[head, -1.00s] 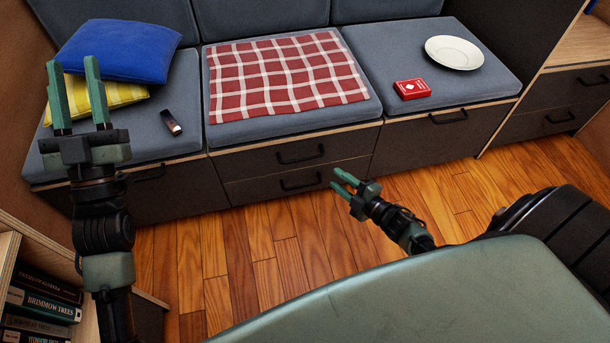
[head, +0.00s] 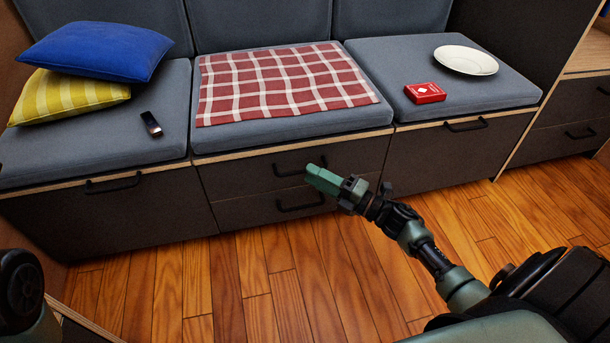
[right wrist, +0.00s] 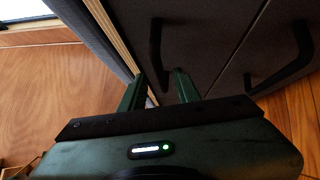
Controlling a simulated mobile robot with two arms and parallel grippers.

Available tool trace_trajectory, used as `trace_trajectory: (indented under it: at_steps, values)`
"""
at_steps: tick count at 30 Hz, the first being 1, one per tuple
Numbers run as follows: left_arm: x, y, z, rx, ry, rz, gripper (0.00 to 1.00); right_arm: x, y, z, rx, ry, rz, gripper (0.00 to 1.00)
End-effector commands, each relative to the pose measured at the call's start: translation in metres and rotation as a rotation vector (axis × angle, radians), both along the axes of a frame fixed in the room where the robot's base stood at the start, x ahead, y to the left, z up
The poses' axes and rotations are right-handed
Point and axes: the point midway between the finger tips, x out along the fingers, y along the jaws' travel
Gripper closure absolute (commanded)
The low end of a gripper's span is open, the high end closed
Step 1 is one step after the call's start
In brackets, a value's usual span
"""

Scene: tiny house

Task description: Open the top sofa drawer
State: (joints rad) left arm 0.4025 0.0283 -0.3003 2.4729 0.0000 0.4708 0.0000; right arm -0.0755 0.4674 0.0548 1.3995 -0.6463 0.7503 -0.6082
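The top sofa drawer (head: 235,178) is shut under the middle seat. Its dark bar handle (head: 287,171) is partly hidden behind my right gripper (head: 316,174). In the right wrist view this handle (right wrist: 156,45) lies ahead, with its near end between the two green fingertips. My right gripper (right wrist: 158,80) is open, its fingers apart and nothing held. I cannot tell whether the fingertips reach around the handle or stop short of it. My left gripper is out of view.
The lower drawer (head: 250,209) beneath is shut, with its own handle (head: 300,202). A checked cloth (head: 280,82), pillows (head: 95,50), a phone (head: 151,123), a red card box (head: 425,93) and a plate (head: 466,60) lie on the seats. The wooden floor (head: 255,275) in front is clear.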

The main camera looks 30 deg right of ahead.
Motion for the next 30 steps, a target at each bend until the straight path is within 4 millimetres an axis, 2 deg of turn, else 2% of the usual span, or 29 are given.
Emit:
trace_trajectory:
  at_steps: [6, 17, 20, 21, 30]
  values:
    - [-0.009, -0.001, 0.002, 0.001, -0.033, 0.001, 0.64, 0.024, 0.014, 0.002, 0.001, 0.000, 0.000, 0.68]
    - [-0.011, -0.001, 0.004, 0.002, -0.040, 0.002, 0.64, 0.029, 0.017, 0.004, 0.001, 0.002, -0.001, 0.68]
    - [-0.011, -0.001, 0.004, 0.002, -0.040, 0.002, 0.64, 0.028, 0.017, 0.004, 0.001, 0.003, -0.001, 0.96]
    - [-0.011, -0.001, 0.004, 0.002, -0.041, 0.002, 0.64, 0.028, 0.017, 0.004, 0.001, 0.003, -0.001, 1.00]
    - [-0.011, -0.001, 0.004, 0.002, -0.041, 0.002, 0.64, 0.028, 0.017, 0.004, 0.001, 0.003, -0.001, 1.00]
